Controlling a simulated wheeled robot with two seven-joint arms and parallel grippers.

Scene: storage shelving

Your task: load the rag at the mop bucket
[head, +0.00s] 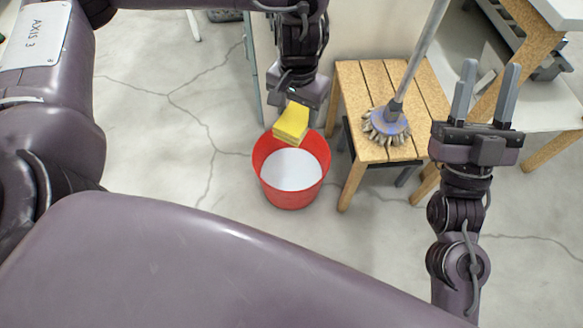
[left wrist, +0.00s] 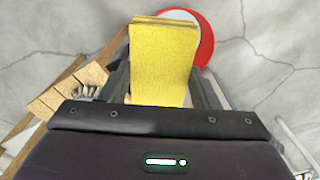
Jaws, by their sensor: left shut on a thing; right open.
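The rag is a folded yellow cloth (head: 292,122), held at the tip of my left gripper (head: 293,104). My left gripper is shut on it. In the left wrist view the yellow rag (left wrist: 162,60) sits between the two fingers and covers much of the bucket behind it. The mop bucket (head: 291,200) is red and stands upright on the floor, with a pale whitish surface inside. The rag is over the bucket's far rim in the head view. The bucket's red rim (left wrist: 204,38) also shows in the left wrist view. My right gripper (head: 485,95) is open and empty, pointing up.
A wooden slatted stool (head: 358,92) stands right of the bucket, with a round brush head (head: 386,126) on a long grey handle resting on it. A white-topped wooden table (head: 560,12) is at the upper right. The cracked concrete floor (head: 150,130) left of the bucket is clear.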

